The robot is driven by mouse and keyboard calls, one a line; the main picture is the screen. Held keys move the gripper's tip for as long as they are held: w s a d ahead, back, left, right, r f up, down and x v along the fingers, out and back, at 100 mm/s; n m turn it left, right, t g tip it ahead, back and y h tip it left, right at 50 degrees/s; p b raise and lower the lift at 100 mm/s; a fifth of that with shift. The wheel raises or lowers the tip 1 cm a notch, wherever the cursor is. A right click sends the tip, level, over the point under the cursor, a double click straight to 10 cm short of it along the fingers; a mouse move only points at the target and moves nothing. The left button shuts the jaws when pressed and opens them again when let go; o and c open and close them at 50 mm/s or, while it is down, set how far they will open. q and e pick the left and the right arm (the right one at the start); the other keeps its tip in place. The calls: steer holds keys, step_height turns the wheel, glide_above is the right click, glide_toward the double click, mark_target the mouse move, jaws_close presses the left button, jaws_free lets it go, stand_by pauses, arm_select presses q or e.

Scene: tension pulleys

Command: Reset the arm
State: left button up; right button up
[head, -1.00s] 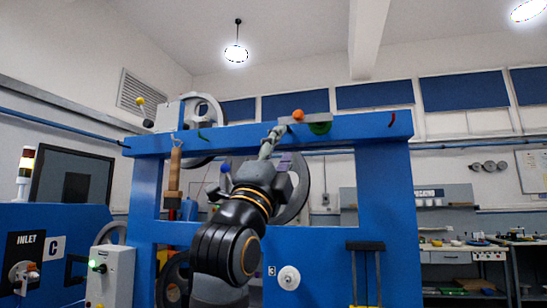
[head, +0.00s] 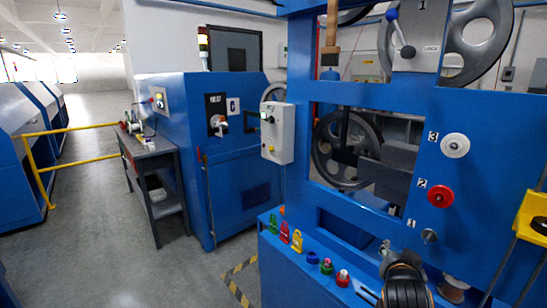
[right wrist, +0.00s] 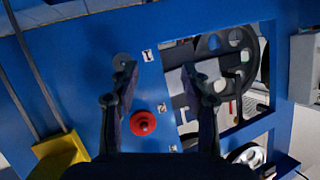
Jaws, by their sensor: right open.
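My right arm shows at the bottom right of the head view, low in front of the blue machine frame (head: 385,120). My right gripper (right wrist: 158,78) is open and empty in the right wrist view, its two dark fingers spread apart. The frame's blue face with a red knob (right wrist: 143,123) lies beyond the fingers; I cannot tell the exact gap. In the head view the same red knob (head: 440,196) sits by the number 2, with a white knob (head: 455,145) above it by the number 3. My left gripper is out of view.
Small coloured parts, including a red knob-like piece (head: 343,278), stand on the blue ledge below the frame. A yellow bracket (head: 533,215) sticks out at right. A grey control box (head: 278,133) is at the frame's left. Open floor (head: 110,250) and a grey workbench (head: 150,150) lie left.

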steer(key=s+a+f+n+g+y, duration=0.3)
steer(key=s+f+n+g, duration=0.15)
steer(key=s+f, duration=0.75)
steer(key=s+a+f+n+g+y, duration=0.3)
steer(key=s+f+n+g, duration=0.15)
steer(key=s+f, duration=0.75)
steer(key=s+d+f+g+p, duration=0.1)
steer(key=s+f, duration=0.1)
steer(key=f, duration=1.1)
steer(key=s+d+f+p, duration=0.1)
steer(key=f, duration=1.1)
steer(key=s+d+f+g+p, duration=0.1)
steer(key=s+f, duration=1.3)
steer(key=s, duration=0.4)
steer(key=shift+d+p, duration=0.15)
steer(key=shift+p, duration=0.25)
